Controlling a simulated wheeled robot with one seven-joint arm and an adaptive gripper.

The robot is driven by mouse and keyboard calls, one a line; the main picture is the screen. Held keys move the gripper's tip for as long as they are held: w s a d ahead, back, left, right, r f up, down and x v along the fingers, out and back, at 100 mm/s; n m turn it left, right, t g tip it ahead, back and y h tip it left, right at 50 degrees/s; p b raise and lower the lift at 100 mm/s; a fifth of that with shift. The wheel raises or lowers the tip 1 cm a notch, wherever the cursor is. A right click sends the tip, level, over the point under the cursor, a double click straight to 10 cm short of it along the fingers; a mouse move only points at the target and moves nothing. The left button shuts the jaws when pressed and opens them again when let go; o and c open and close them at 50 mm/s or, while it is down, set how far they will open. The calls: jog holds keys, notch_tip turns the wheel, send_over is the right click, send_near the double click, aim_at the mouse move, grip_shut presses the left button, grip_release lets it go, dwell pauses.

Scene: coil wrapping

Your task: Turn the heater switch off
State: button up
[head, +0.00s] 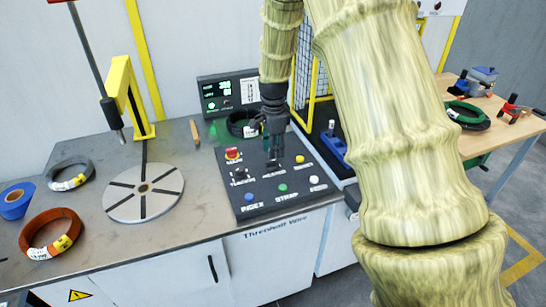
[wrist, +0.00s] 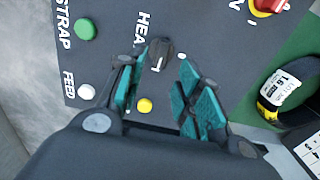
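The dark control panel (head: 262,207) lies on the workbench with labelled buttons and knobs. The heater switch (wrist: 160,53) is a black rotary knob with a light mark, beside lettering of which "HEA" shows in the wrist view. My gripper (head: 273,155) points down over the middle of the panel and hides most of this switch in the head view. In the wrist view my gripper (wrist: 160,92) is open, its teal-padded fingers apart on either side of the knob's near side. Nothing is between the pads; I cannot tell whether a finger touches the knob.
Near the gripper are a yellow button (wrist: 145,105), a green button (wrist: 86,29), a white button (wrist: 86,92) and a red emergency knob (head: 232,153). A dark coil (head: 241,124) and display box (head: 222,97) stand behind. A turntable (head: 130,205) is at left.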

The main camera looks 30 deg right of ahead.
aim_at(271, 164)
jog(key=shift+f+p, duration=0.35)
jog(key=shift+f, duration=1.9)
grip_shut()
